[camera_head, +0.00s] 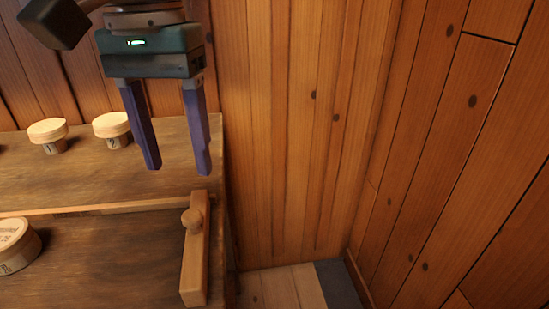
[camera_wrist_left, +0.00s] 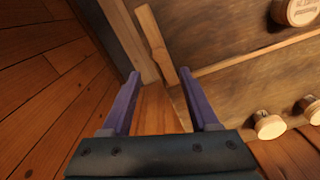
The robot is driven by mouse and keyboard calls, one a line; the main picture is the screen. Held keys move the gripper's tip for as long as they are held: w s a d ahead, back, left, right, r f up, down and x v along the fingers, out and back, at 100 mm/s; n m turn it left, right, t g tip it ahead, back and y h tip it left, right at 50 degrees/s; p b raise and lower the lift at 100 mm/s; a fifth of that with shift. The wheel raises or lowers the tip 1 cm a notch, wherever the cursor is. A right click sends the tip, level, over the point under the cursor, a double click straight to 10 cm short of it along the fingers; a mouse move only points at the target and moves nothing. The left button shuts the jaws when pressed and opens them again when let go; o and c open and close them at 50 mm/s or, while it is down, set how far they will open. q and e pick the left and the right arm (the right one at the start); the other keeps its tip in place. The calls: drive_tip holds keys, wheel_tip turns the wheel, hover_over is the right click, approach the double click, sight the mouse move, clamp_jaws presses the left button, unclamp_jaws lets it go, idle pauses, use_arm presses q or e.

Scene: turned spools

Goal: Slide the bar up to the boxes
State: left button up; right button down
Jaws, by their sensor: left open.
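The wooden bar (camera_head: 194,265) with a round knob (camera_head: 191,219) lies along the right side of the lower board, running toward the camera. In the left wrist view the bar (camera_wrist_left: 149,28) lies beyond my fingertips. A round, pale wooden box (camera_head: 14,246) with dark lettering is cut off at the left edge, well left of the bar; it also shows in the left wrist view (camera_wrist_left: 298,11). My left gripper (camera_head: 179,172) is open and empty, pointing down near the far end of the bar, apart from it. My right gripper is not in view.
Two turned spools (camera_head: 47,134) (camera_head: 112,129) stand on the back part of the table (camera_head: 85,185), behind a raised strip. The board between box and bar is clear. A plank wall (camera_head: 290,120) rises behind and to the right; the table ends just right of the bar.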

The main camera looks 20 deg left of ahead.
sight(191, 214)
use_arm(q)
wheel_tip(191, 214, down, 8)
drive_tip(key=shift+r+b, duration=0.1)
drive_tip(key=shift+b, duration=0.5)
clamp_jaws()
idle(1.0)
